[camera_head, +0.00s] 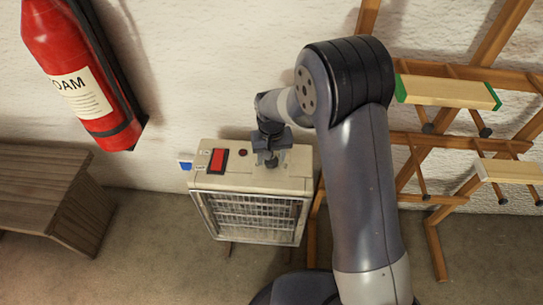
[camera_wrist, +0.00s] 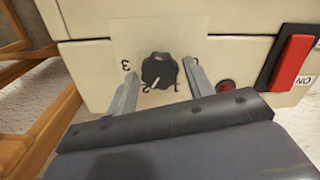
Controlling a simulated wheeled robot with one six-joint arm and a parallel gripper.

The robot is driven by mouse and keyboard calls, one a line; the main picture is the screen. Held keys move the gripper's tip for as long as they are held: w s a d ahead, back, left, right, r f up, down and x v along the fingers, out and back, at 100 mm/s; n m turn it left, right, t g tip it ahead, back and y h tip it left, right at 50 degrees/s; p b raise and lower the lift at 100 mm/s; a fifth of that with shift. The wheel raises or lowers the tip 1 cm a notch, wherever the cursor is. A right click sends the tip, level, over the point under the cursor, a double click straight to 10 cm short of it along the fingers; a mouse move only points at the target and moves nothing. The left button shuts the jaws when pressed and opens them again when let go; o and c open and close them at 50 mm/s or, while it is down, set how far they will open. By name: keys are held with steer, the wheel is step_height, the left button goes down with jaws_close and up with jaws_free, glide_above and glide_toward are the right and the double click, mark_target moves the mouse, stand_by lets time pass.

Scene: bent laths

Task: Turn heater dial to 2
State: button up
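The heater (camera_head: 290,180) is a cream box with a wire grille on its front. Its dial (camera_wrist: 160,70) is a black knob on a pale plate, marked 3, 2, 1 and 0 around it in the wrist view. A faint pale mark on the knob's lower edge seems to point near the 2, but is too small to be sure. My gripper (camera_wrist: 159,72) is open, with one finger on each side of the dial and gaps between. In the head view my gripper (camera_head: 271,158) is over the heater's top and hides the dial.
A red rocker switch (camera_head: 217,160) and a small red lamp (camera_head: 243,153) sit beside the dial on the heater. A wooden rack (camera_head: 440,140) stands close at the right. A fire extinguisher (camera_head: 75,60) hangs on the wall above a wooden bench (camera_head: 45,190) at the left.

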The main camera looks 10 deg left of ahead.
steer(key=shift+o, duration=0.9)
step_height(320, 180, up, 11)
steer(key=p, duration=0.1)
steer(key=shift+p, duration=0.4)
steer(key=shift+f, duration=0.25)
step_height(320, 180, down, 11)
steer(key=shift+r+b, duration=0.1)
steer(key=shift+b, duration=0.85)
steer(key=shift+r, duration=0.1)
steer(key=shift+r, duration=0.1)
